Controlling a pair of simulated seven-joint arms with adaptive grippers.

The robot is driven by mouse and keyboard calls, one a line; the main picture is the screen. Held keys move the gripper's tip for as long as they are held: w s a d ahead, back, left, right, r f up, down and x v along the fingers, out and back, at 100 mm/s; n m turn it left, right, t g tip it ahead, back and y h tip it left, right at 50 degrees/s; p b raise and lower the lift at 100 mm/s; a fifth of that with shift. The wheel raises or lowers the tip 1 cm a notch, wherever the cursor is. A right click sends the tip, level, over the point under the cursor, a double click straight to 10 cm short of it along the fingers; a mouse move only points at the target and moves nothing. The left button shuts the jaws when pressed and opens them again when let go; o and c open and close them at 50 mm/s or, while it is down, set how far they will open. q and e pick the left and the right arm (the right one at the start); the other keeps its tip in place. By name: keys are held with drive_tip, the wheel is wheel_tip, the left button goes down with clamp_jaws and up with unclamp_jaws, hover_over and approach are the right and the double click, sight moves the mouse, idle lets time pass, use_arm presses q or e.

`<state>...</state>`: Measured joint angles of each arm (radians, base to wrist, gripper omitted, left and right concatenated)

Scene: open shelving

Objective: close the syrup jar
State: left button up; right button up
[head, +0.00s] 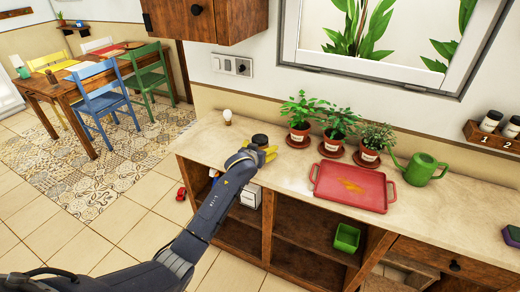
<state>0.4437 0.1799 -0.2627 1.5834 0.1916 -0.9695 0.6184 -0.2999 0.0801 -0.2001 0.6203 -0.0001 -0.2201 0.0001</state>
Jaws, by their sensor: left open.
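My left gripper (266,153), with yellow fingertips, is open over the front left part of the counter. A small dark round thing (260,140) stands just behind its fingers. It could be the syrup jar or its lid, but it is too small and too covered by the gripper to tell. I cannot tell whether the fingers touch it. No other syrup jar can be made out. My right gripper is not in view.
A light bulb (227,116) stands at the counter's left end. Several potted plants (336,125) on saucers, a red tray (350,187) and a green watering can (424,169) stand to the right. Jars (490,121) sit in a wall rack. A green container (346,238) is below.

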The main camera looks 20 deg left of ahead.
use_arm(q)
drive_tip(key=shift+r, duration=0.1)
drive_tip(key=shift+r, duration=0.1)
drive_tip(key=v, duration=1.2)
idle(0.4)
drive_tip(key=s+d+f+m+g, duration=0.15)
drive_tip(key=s+f, duration=0.65)
drive_tip(key=f, duration=0.8)
drive_tip(key=s+a+f+g, duration=0.15)
drive_tip(key=s+f, duration=0.55)
drive_tip(key=f, duration=0.9)
drive_tip(key=s+d+f+m+g, duration=0.1)
drive_tip(key=s+d+f+g, duration=0.15)
drive_tip(key=s+f, duration=0.9)
drive_tip(key=s+a+f+g, duration=0.1)
drive_tip(key=s+f+g, duration=0.1)
drive_tip(key=s+f, duration=0.6)
drive_tip(key=s+a+f+m+g, duration=0.1)
drive_tip(key=s+f, duration=0.7)
drive_tip(key=s, duration=0.8)
drive_tip(key=s+a+f+g, duration=0.3)
drive_tip(key=s+f, duration=0.5)
drive_tip(key=s, duration=0.5)
drive_tip(key=shift+a+f+g, duration=0.2)
drive_tip(key=shift+a+g, duration=0.05)
drive_tip(key=shift+g, duration=0.1)
